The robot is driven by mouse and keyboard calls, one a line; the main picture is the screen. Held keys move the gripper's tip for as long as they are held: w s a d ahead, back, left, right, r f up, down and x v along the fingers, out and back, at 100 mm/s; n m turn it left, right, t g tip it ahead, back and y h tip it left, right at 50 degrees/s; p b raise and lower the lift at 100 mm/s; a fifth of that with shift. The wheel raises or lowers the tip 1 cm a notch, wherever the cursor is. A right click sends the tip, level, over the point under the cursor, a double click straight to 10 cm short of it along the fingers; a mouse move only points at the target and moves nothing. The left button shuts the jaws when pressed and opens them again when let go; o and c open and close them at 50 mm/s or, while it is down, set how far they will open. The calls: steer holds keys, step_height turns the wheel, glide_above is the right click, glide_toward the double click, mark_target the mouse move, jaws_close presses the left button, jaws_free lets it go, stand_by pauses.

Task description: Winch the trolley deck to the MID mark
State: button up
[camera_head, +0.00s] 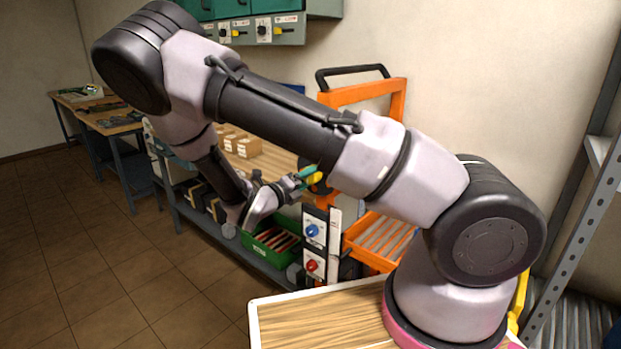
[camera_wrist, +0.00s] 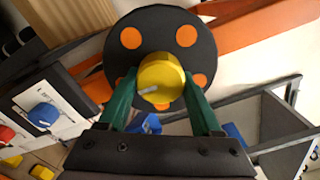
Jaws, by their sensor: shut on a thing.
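The orange trolley frame (camera_head: 391,97) stands against the wall, partly hidden behind my arm. Its deck (camera_head: 382,241), with a slatted or roller top inside an orange rim, is low at the right of the frame. The winch wheel (camera_wrist: 133,41) is a black disc with orange spots, and a yellow knob (camera_wrist: 160,76) stands out from it. My gripper (camera_wrist: 160,95) has green fingers, one on each side of the yellow knob, shut on it. In the head view my gripper (camera_head: 307,178) is at the wheel, which my arm mostly hides. I cannot make out a MID mark.
A white panel with a blue knob (camera_head: 312,231) and a red knob (camera_head: 312,266) stands just below my gripper. A green crate (camera_head: 262,256) sits on the low shelf to the left. A wooden table top (camera_head: 320,317) is in front. The floor at left is clear.

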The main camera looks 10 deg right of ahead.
steer(key=shift+n, duration=0.6)
steer(key=o, duration=1.4)
steer(key=v, duration=1.1)
